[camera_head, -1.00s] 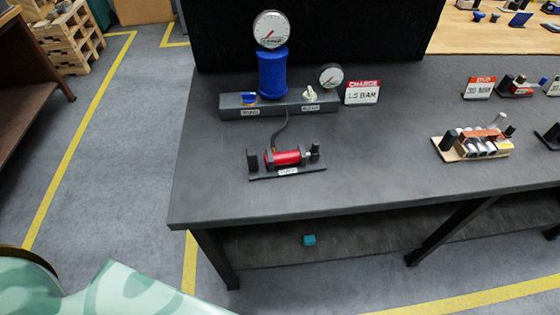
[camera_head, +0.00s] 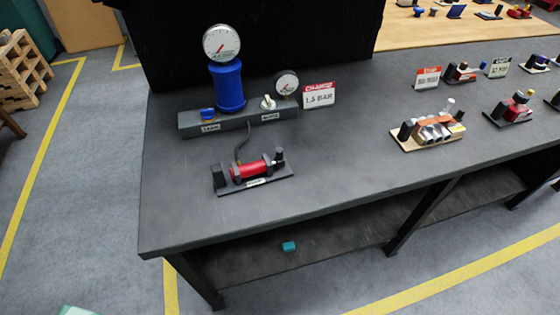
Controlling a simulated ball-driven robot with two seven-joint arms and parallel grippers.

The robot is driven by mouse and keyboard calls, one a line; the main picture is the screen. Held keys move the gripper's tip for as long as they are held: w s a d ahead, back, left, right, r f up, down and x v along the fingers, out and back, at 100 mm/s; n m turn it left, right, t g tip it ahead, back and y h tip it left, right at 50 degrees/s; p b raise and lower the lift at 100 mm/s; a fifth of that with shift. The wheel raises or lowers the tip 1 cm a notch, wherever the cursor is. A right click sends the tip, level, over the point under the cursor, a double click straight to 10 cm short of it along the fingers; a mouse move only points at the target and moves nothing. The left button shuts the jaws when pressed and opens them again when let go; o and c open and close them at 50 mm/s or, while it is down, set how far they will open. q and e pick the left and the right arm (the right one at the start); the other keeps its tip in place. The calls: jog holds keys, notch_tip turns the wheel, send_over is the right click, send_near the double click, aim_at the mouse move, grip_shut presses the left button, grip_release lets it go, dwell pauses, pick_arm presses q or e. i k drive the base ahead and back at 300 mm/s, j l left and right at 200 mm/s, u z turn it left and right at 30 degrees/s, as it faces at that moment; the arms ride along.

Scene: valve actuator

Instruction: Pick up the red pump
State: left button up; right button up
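The red pump (camera_head: 250,169) is a short red cylinder lying on a dark base plate (camera_head: 278,180) near the front left of the grey table (camera_head: 340,170). A dark hose (camera_head: 240,148) runs from it up toward the grey block (camera_head: 238,120) behind it. Black uprights stand at both ends of the base plate. Neither of my grippers is in view. A small pale green piece at the bottom left edge looks like part of my own body.
Behind the pump stand a blue cylinder (camera_head: 228,86) with a gauge (camera_head: 221,43), a smaller gauge (camera_head: 287,83) and a "1.5 BAR" sign (camera_head: 319,95). A wooden-based assembly (camera_head: 428,131) sits to the right. The tabletop between is clear. A teal block (camera_head: 289,246) lies on the lower shelf.

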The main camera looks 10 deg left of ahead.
aim_at(240, 177)
jog(key=i+l+u, duration=0.1)
jog(key=l+u, duration=0.15)
jog(key=u, duration=0.15)
jog(key=i+l+u, duration=0.1)
jog(key=l+u, duration=0.2)
jog(key=u, duration=0.15)
